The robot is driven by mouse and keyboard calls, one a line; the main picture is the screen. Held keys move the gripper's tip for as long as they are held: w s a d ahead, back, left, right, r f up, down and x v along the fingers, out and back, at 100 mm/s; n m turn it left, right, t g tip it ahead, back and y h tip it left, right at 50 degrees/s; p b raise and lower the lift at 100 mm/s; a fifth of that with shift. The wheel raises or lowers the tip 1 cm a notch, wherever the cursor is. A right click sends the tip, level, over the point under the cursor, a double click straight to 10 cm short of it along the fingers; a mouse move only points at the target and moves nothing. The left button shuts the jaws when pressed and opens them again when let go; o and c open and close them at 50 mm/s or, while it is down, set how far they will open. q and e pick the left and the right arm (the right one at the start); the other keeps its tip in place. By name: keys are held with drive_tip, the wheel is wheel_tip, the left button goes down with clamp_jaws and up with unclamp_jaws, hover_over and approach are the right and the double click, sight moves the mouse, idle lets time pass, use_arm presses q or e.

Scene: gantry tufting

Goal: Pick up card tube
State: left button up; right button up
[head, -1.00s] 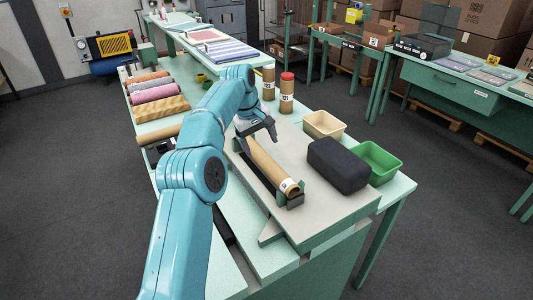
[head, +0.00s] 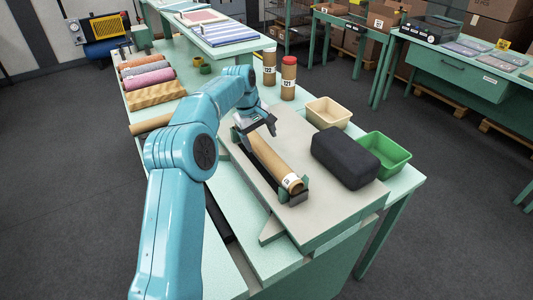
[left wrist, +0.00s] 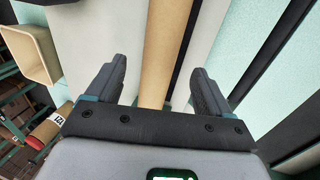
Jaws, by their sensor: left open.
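A brown card tube (head: 268,160) lies in a dark cradle on a raised grey board, with a small white label at its near end. In the left wrist view the tube (left wrist: 164,48) runs between the two fingers, lengthwise away from the palm. My left gripper (head: 258,130) is open above the tube's far part. In the left wrist view its fingers (left wrist: 157,88) stand apart on either side of the tube, and neither visibly touches it. My right gripper is not in view.
A black padded block (head: 345,157), a beige bin (head: 328,112) and a green bin (head: 383,152) stand right of the cradle. Two upright labelled tubes (head: 288,80) stand behind. Rolled textiles (head: 152,80) lie at the left.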

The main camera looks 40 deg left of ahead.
sight(263, 147)
use_arm(q)
drive_tip(key=shift+s+f, duration=0.2)
drive_tip(key=shift+a+f, duration=0.1)
drive_tip(key=shift+f, duration=0.2)
drive_tip(key=x, duration=0.2)
drive_tip(key=p+x, duration=0.1)
drive_tip(key=x, duration=0.1)
drive_tip(key=shift+w+f, duration=0.1)
drive_tip(key=shift+w, duration=0.35)
drive_tip(key=shift+d+f, duration=0.2)
drive_tip(key=shift+f, duration=0.05)
drive_tip(key=shift+s+a, duration=0.15)
drive_tip(key=shift+s, duration=0.1)
drive_tip(key=shift+w+f, duration=0.15)
drive_tip(key=shift+w, duration=0.1)
drive_tip(key=c, duration=1.1)
drive_tip(key=shift+s, duration=0.15)
drive_tip(key=shift+c, duration=0.5)
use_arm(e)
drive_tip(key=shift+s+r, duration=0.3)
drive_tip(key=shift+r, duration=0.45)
